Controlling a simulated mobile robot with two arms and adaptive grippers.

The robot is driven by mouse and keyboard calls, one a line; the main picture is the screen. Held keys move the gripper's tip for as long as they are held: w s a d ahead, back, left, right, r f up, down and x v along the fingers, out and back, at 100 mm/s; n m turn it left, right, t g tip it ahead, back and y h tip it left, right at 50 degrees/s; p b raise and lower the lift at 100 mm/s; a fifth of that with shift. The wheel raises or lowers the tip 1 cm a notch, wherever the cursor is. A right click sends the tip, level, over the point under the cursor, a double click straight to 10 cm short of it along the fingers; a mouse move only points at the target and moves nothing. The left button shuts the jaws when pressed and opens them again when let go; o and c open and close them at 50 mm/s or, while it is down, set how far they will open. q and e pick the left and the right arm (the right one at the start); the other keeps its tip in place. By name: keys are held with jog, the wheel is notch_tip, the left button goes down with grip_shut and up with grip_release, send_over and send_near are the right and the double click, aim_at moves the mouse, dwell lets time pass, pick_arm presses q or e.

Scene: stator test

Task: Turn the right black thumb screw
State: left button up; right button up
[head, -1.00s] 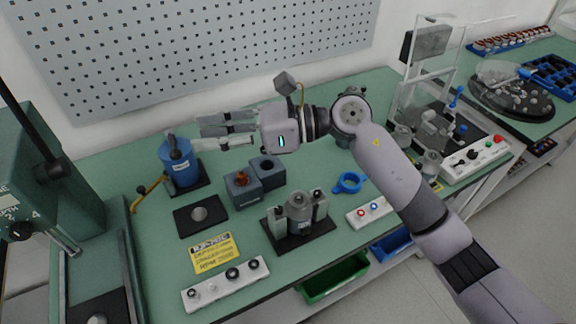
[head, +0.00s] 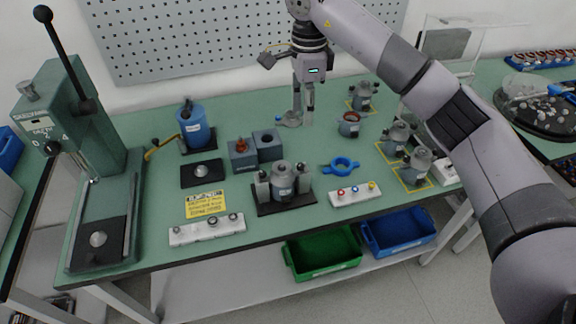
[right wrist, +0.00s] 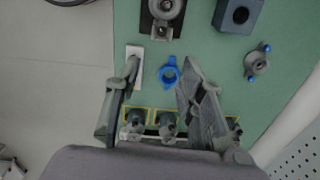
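The stator fixture (head: 283,186) stands on a black base at the middle front of the green table. It holds a grey cylinder between two pale posts with small dark knobs on top. The right black thumb screw (head: 302,168) is the knob on the right post; it is small here. The fixture (right wrist: 163,12) also shows at the top edge of the right wrist view, partly cut off. My right gripper (head: 303,122) points down over the back of the table, behind and apart from the fixture. My left gripper is out of view.
A blue ring (head: 341,166) and a white button strip (head: 355,194) lie right of the fixture. Grey blocks (head: 268,146) stand behind it. A white strip with black knobs (head: 207,230) lies at the front left. Several grey motors stand at the right.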

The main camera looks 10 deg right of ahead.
jog(key=p, duration=0.2)
send_near(301, 165)
notch_tip(301, 165, down, 8)
jog(key=shift+w+r+p, duration=0.1)
jog(key=shift+r+p, duration=0.05)
jog(key=shift+p, duration=1)
jog(key=shift+f, duration=0.5)
jog(key=c, duration=0.6)
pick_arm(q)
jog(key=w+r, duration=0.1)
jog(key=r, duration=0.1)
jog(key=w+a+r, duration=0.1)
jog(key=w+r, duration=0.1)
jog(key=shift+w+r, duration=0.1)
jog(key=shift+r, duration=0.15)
pick_arm(e)
grip_shut()
